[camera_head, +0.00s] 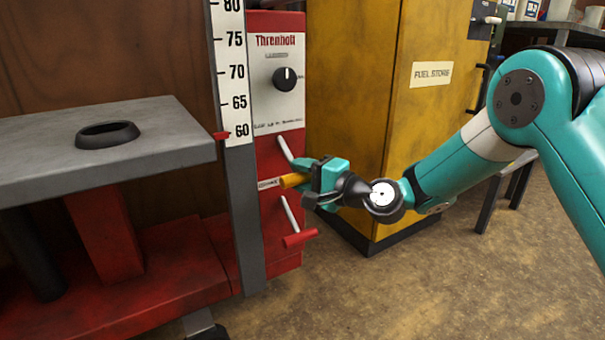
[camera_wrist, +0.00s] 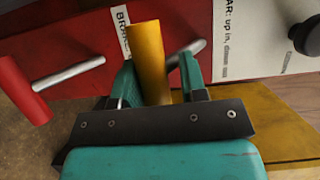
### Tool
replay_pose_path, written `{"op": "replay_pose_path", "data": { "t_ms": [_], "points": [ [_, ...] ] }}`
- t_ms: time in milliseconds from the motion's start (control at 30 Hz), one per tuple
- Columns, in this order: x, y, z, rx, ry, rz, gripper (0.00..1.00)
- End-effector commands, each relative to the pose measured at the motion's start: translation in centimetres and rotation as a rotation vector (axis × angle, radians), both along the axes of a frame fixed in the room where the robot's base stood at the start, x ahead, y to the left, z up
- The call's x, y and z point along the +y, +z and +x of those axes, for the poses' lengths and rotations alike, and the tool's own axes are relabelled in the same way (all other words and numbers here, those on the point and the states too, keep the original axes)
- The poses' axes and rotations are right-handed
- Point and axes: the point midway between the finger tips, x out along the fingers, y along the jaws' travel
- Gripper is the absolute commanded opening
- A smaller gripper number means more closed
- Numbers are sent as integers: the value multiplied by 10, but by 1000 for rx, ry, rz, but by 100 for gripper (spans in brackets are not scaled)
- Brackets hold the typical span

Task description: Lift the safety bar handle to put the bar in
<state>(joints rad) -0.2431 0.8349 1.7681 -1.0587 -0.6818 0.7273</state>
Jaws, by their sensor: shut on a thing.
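The safety bar handle is a yellow grip (camera_head: 291,181) on a grey rod, on the side of the red lift cabinet. Its rod slopes down from the pivot, with the grip at the low end. My gripper (camera_head: 304,182) is shut on the yellow grip from the right. In the wrist view the yellow grip (camera_wrist: 150,55) stands between the two teal fingers of my gripper (camera_wrist: 160,80). The fingers hide part of the grip and rod. The bar itself cannot be made out.
A red brake handle (camera_head: 300,239) hangs on a second rod close below my gripper. A dial (camera_head: 285,78) is above. The grey lift platform (camera_head: 60,160) is at left, with the scale's red pointer (camera_head: 221,135) near 60. A yellow fuel cabinet (camera_head: 345,120) stands close behind.

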Motion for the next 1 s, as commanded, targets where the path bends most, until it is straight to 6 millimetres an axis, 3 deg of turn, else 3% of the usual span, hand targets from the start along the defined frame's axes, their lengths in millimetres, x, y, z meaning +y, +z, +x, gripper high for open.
{"op": "replay_pose_path", "data": {
  "t_ms": [600,1000],
  "points": [
    [-7,38,-10,229,1,-156,0],
    [-9,52,-13,399,0,-272,0]
  ]
}}
